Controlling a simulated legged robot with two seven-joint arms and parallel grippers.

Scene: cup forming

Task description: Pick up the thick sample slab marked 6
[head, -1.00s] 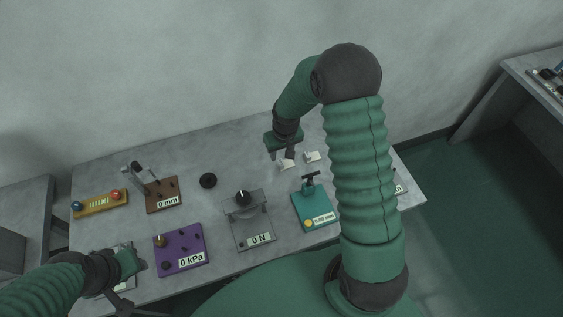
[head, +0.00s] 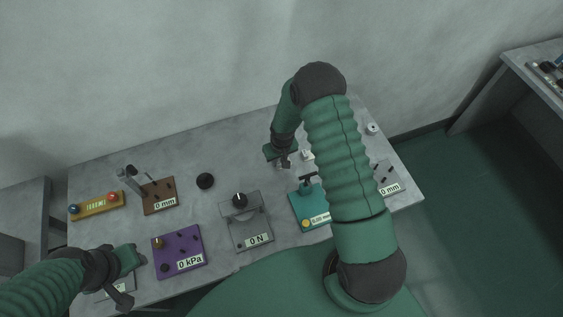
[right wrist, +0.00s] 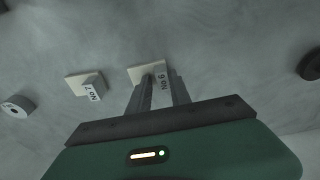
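The slab marked 6 is a pale piece with a raised block labelled "NO 6" (right wrist: 162,79) in the right wrist view. It lies on the table between the fingertips of my right gripper (right wrist: 161,75). The fingers are apart, one on each side of the labelled block. I cannot tell whether they press on it. In the head view my right gripper (head: 284,162) points down at the table and largely hides this slab. A similar slab marked 7 (right wrist: 91,88) lies beside it, also seen in the head view (head: 307,155). My left gripper (head: 128,262) is low at the left, its fingers unclear.
On the table (head: 140,158) stand a teal gauge (head: 307,211), a grey "0 N" device (head: 249,226), a purple "0 kPa" plate (head: 180,250), a brown "0 mm" stand (head: 160,196), a black knob (head: 205,181) and a small white cylinder (head: 373,128). The back left is bare.

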